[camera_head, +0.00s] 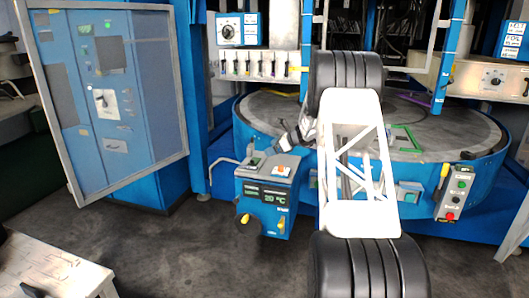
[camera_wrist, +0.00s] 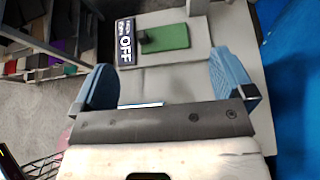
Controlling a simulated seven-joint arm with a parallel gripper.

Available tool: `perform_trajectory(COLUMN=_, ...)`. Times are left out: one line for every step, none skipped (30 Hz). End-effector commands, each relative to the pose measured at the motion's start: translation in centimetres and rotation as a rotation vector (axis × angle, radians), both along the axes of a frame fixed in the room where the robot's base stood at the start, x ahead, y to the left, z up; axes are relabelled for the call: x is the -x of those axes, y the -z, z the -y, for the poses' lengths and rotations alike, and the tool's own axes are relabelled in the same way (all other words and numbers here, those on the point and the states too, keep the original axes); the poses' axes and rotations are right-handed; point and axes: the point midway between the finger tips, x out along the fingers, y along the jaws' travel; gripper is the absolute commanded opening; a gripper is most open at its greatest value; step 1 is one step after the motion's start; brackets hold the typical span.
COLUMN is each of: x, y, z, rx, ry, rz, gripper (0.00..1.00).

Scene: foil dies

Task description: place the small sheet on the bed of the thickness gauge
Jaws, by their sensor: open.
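My gripper (camera_wrist: 165,84) is open in the wrist view, its two blue fingers wide apart over a pale grey surface. A flat grey panel lies between and beyond the fingers; I cannot tell whether it is the small sheet. A thin pale strip (camera_wrist: 140,105) shows low between the fingers, partly hidden by the gripper's dark bar. Beyond the fingertips stands a device with a black "OFF" display (camera_wrist: 125,42) and a green block (camera_wrist: 168,37) with a small dark part, possibly the thickness gauge. Nothing is visibly held. In the head view my arm hides much of the middle.
In the head view, a round grey table (camera_head: 265,108) with a blue rim stands behind my arm. A green frame (camera_head: 405,138) lies on it. A blue box reading 20 °C (camera_head: 268,195) stands in front. A control box (camera_head: 455,193) is at right, a blue cabinet (camera_head: 110,90) at left.

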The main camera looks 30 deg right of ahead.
Motion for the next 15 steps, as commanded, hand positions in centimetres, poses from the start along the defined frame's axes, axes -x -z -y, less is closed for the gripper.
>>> perform_trajectory(x=0.5, y=-0.3, z=0.5, rx=0.000, ry=0.001, rz=0.000, gripper=1.00)
perform_trajectory(x=0.7, y=-0.4, z=0.7, rx=0.000, ry=0.002, rz=0.000, gripper=1.00)
perform_trajectory(x=0.9, y=-0.6, z=1.0, rx=-0.001, ry=0.002, rz=-0.001, gripper=1.00)
perform_trajectory(x=1.1, y=-0.7, z=1.1, rx=-0.001, ry=0.002, rz=-0.001, gripper=1.00)
perform_trajectory(x=1.2, y=-0.8, z=1.2, rx=-0.001, ry=0.002, rz=-0.001, gripper=1.00)
perform_trajectory(x=1.4, y=-0.9, z=1.4, rx=-0.001, ry=0.001, rz=-0.001, gripper=1.00)
perform_trajectory(x=1.5, y=-1.0, z=1.5, rx=-0.001, ry=0.000, rz=-0.001, gripper=1.00)
perform_trajectory(x=1.5, y=-1.1, z=1.5, rx=-0.001, ry=0.000, rz=-0.001, gripper=1.00)
perform_trajectory(x=1.6, y=-1.1, z=1.6, rx=-0.001, ry=0.000, rz=-0.001, gripper=1.00)
perform_trajectory(x=1.7, y=-1.2, z=1.6, rx=-0.001, ry=0.000, rz=-0.001, gripper=1.00)
perform_trajectory(x=1.7, y=-1.2, z=1.7, rx=-0.001, ry=0.000, rz=-0.001, gripper=1.00)
perform_trajectory(x=1.7, y=-1.2, z=1.7, rx=-0.001, ry=0.000, rz=-0.001, gripper=1.00)
perform_trajectory(x=1.7, y=-1.2, z=1.7, rx=-0.001, ry=0.000, rz=-0.001, gripper=1.00)
perform_trajectory(x=1.7, y=-1.2, z=1.7, rx=-0.001, ry=0.000, rz=-0.001, gripper=1.00)
perform_trajectory(x=1.7, y=-1.2, z=1.7, rx=-0.001, ry=0.000, rz=-0.001, gripper=1.00)
